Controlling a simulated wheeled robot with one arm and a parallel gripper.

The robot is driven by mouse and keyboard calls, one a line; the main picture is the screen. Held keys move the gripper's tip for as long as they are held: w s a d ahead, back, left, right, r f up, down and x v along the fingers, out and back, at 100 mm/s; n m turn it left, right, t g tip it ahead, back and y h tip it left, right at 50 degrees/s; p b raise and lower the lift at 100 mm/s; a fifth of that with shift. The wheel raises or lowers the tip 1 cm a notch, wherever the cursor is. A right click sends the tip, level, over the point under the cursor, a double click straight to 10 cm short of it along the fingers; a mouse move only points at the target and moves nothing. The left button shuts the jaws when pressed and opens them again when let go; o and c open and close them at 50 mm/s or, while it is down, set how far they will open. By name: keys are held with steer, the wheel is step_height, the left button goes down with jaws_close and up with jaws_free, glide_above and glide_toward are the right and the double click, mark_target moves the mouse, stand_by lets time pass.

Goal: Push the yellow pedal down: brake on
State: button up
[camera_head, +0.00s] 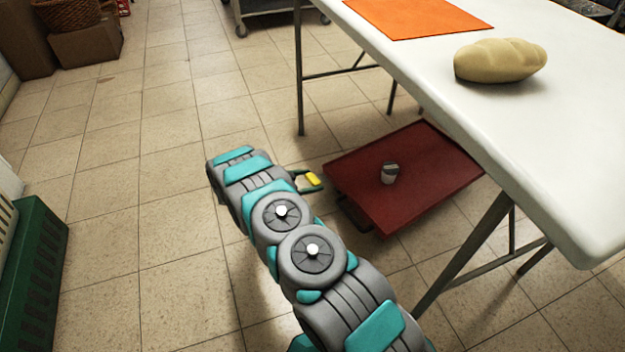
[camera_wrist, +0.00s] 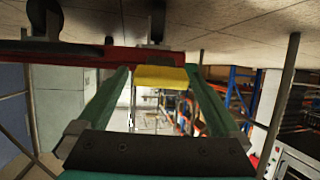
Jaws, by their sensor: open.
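The yellow pedal (camera_head: 313,179) sticks out from the near left edge of a low red cart (camera_head: 440,165). In the wrist view the pedal (camera_wrist: 160,78) appears as a yellow block against the red cart edge (camera_wrist: 75,55), between the tips of my green fingers. My gripper (camera_head: 308,182) is open at the pedal, with a finger on either side of it. I cannot tell whether the fingers touch it. The wrist picture is upside down, with the floor on top. My arm hides part of the gripper in the head view.
A small grey and white jar (camera_head: 389,175) stands on the cart. The cart is partly under a white table (camera_head: 520,130) with an orange mat (camera_head: 420,15) and a bread loaf (camera_head: 500,60). A green crate (camera_head: 35,275) stands at left. The tiled floor between is clear.

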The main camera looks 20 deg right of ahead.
steer(key=shift+x, duration=0.85)
steer(key=shift+c, duration=0.4)
jaws_close()
